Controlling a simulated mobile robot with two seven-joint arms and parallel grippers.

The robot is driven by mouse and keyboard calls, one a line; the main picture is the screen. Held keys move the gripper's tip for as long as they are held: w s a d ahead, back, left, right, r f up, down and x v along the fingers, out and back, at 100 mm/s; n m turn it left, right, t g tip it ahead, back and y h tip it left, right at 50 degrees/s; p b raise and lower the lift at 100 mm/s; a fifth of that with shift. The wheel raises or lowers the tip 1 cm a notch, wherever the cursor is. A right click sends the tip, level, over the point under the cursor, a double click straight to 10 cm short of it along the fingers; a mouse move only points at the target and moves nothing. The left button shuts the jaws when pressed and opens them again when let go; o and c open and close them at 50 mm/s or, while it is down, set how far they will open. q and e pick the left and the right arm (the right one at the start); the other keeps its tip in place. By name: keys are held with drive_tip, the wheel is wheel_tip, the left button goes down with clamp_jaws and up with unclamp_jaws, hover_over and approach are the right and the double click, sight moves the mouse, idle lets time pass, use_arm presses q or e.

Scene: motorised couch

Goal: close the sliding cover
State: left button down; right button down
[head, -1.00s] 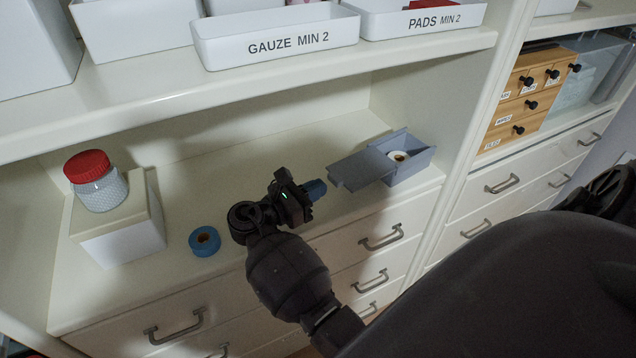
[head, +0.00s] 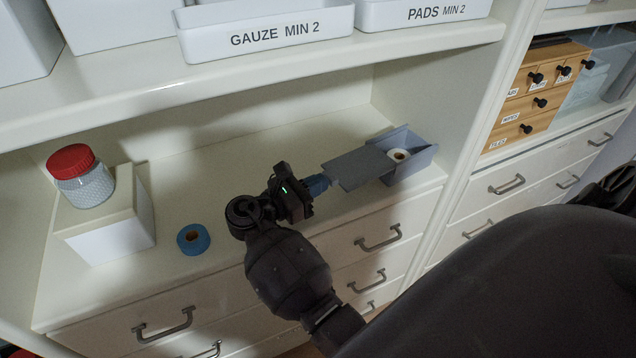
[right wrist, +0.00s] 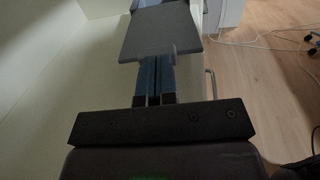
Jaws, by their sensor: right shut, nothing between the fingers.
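The sliding cover (head: 358,168) is a flat grey panel. It sticks out to the left of a grey box (head: 414,166) on the cabinet counter and covers only part of it. A white roll (head: 399,155) shows in the uncovered part of the box. My right gripper (head: 322,184) has blue fingertips, shut and empty, at the left end of the cover. In the right wrist view the fingers (right wrist: 155,80) lie side by side and reach the near edge of the cover (right wrist: 160,35); whether they touch it is unclear. My left gripper is not in view.
A blue tape roll (head: 193,239) lies on the counter left of my right arm. A red-lidded jar (head: 82,178) stands on a white block (head: 110,230) farther left. A shelf with labelled white bins (head: 268,35) overhangs the counter. The counter behind the gripper is clear.

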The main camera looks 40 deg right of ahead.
sight(369, 161)
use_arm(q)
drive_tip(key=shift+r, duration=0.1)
use_arm(e)
drive_tip(key=shift+d, duration=0.1)
